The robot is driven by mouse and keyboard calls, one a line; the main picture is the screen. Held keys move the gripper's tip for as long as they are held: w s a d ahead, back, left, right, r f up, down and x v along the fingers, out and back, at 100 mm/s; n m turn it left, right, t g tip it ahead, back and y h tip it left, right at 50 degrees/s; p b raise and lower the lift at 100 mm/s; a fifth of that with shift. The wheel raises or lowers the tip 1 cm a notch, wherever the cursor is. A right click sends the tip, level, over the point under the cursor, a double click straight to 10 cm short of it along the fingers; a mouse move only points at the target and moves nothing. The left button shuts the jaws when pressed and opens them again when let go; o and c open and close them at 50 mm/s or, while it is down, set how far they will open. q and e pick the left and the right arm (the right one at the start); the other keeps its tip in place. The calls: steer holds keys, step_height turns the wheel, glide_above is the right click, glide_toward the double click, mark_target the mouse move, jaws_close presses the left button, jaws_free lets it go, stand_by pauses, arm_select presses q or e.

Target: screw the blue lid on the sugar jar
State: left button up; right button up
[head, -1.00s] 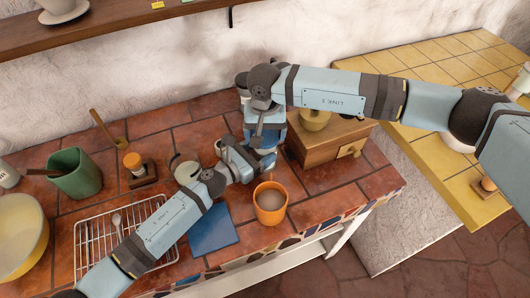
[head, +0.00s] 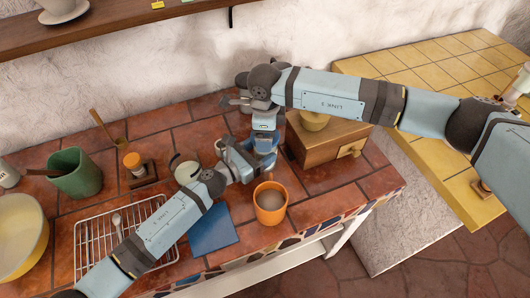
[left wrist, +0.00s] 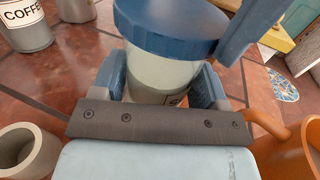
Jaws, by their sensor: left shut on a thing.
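The sugar jar (left wrist: 165,75) is a pale jar standing between the fingers of my left gripper (left wrist: 160,88), which is shut on its body. In the head view my arms mostly hide the jar and lid.
An orange mug (head: 270,208) stands just in front of my left gripper. A wooden drawer box (head: 325,145) is close on the right. A blue cloth (head: 212,230) and wire rack (head: 85,240) lie left.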

steer(key=m, duration=0.6)
steer(key=shift+m, duration=0.4)
steer(key=m, duration=0.6)
steer(key=shift+m, duration=0.3)
steer(key=o, duration=0.9)
steer(key=shift+c, duration=0.2)
step_height(320, 180, up, 12)
arm_select(q)
steer(key=o, duration=1.8)
